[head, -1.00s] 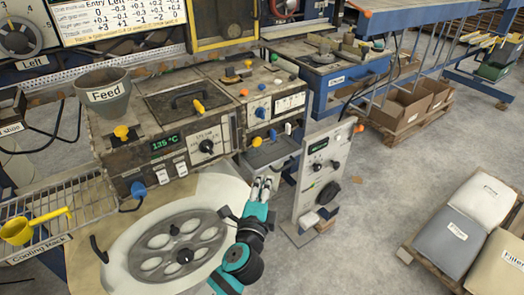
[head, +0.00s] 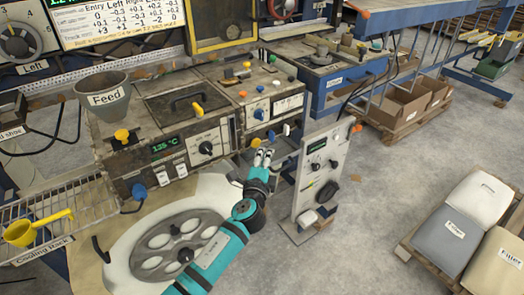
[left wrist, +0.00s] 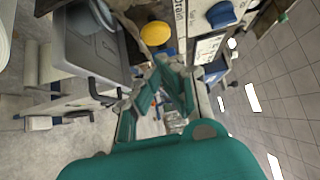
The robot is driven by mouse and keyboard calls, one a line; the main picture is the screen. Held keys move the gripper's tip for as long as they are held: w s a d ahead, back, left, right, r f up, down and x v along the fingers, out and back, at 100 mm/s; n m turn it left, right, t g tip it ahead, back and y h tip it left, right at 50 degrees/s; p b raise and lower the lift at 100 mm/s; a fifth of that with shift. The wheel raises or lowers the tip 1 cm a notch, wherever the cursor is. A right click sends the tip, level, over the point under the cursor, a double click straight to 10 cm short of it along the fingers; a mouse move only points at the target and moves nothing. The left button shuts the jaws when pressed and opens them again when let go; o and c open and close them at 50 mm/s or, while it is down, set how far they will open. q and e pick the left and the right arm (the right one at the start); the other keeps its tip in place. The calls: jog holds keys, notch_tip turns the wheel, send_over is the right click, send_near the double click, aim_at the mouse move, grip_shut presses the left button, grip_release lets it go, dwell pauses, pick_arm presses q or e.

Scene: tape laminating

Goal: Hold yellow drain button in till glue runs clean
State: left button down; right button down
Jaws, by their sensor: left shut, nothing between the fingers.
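I cannot tell whether the button is pressed. My right gripper is not in view.
A grey tray (left wrist: 75,50) sits beside the button, below the unit's front. A grey upright control panel (head: 323,170) stands close to the right of my left arm. A round plate with holes (head: 178,245) lies below left.

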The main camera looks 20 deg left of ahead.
pick_arm(q)
jog(key=shift+w+a, duration=0.5)
jog(key=shift+a, duration=0.3)
